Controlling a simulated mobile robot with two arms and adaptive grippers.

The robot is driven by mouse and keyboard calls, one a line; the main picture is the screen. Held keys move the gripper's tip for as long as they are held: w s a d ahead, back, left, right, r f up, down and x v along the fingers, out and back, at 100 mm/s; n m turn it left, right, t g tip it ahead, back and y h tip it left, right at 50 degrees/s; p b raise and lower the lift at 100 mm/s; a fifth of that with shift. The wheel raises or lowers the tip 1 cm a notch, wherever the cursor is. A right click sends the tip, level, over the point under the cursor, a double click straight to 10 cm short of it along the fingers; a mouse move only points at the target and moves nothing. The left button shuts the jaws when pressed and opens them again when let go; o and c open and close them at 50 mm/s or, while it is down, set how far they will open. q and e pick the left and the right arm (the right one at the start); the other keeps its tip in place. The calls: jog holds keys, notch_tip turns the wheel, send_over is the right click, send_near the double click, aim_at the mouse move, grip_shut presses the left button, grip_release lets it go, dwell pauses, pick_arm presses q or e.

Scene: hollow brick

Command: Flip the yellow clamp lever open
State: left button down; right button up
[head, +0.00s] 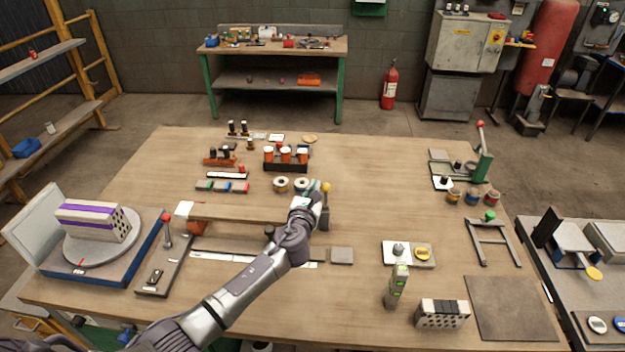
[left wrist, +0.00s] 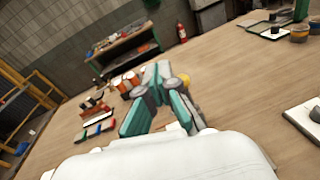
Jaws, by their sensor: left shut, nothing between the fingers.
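The yellow clamp lever (head: 326,187) shows as a yellow ball knob on a short dark upright clamp, near the middle of the workbench, at the right end of a long wooden board (head: 240,212). My left gripper (head: 315,187) is shut and empty, just left of the yellow knob and close to it. I cannot tell whether they touch. In the left wrist view the closed teal and grey fingers (left wrist: 163,75) point away from the camera, and the yellow knob (left wrist: 185,80) peeks out just right of them. The hand hides part of the clamp. My right gripper is not in view.
Two spools (head: 281,185) stand just left of the hand. A rack with orange-topped cylinders (head: 285,155) is behind. The bench right of the clamp is mostly clear.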

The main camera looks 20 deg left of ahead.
pick_arm(q)
jog(key=shift+s+d+r, duration=0.2)
jog(key=shift+s+r, duration=0.7)
jog(key=shift+r, duration=0.25)
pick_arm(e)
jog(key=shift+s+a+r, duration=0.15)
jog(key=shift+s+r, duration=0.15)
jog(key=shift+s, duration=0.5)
pick_arm(q)
jog(key=shift+s+d, duration=0.1)
